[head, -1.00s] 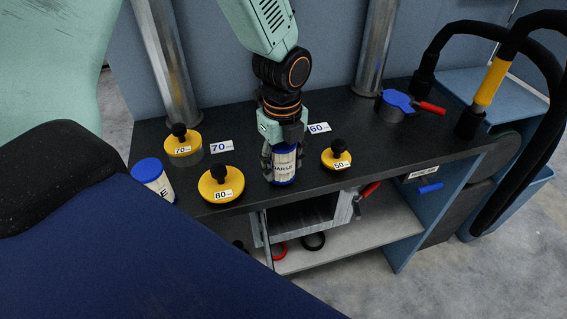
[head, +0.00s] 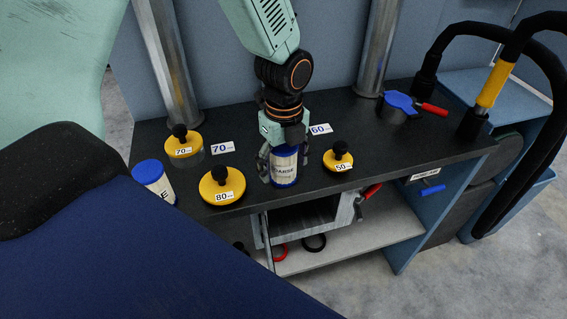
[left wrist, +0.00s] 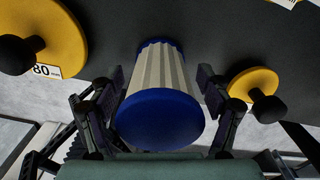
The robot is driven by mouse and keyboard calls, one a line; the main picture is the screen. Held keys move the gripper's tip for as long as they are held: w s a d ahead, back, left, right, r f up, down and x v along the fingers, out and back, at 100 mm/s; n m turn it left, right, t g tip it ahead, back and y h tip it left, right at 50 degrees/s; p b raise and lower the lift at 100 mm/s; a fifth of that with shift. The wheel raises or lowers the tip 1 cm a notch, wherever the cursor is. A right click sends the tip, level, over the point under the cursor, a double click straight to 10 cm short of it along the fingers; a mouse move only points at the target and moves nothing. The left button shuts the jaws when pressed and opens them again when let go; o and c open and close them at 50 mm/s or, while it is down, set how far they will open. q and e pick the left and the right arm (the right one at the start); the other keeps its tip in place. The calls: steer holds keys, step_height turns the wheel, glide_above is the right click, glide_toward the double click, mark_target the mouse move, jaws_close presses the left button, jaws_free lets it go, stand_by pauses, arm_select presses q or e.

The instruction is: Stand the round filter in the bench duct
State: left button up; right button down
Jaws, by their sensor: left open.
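A round filter (head: 284,171) with blue end caps, a pale pleated body and a label reading roughly "OARSE" stands upright on the dark bench. My left gripper (head: 283,156) is directly above it with its fingers open on either side. In the left wrist view the filter (left wrist: 155,84) lies between the spread fingers (left wrist: 158,105), with gaps visible beside it. A second blue-capped filter (head: 153,178) stands at the bench's left end, its label partly hidden. A grey metal box-like duct (head: 262,232) opens below the bench front; I cannot tell its inside. My right gripper is not in view.
A blue lid with a red handle (head: 400,101) is farther right. Black hoses (head: 545,60) arch at the right. A red and a black ring lie on the lower shelf (head: 385,240).

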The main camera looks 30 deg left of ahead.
mark_target(283, 153)
arm_select(q)
step_height(283, 153, up, 11)
steer(key=shift+r+p, duration=0.2)
steer(key=shift+p, duration=0.85)
steer(key=shift+r, duration=0.25)
steer(key=shift+a, duration=0.15)
steer(key=shift+f, duration=0.3)
step_height(283, 153, down, 12)
steer(key=shift+s+r+b, duration=0.1)
steer(key=shift+r+b, duration=0.05)
steer(key=shift+b, duration=1)
steer(key=shift+w+r, duration=0.2)
steer(key=shift+r, duration=0.85)
steer(key=shift+s+r+p, duration=0.2)
steer(key=shift+r+p, duration=0.15)
steer(key=shift+r, duration=0.4)
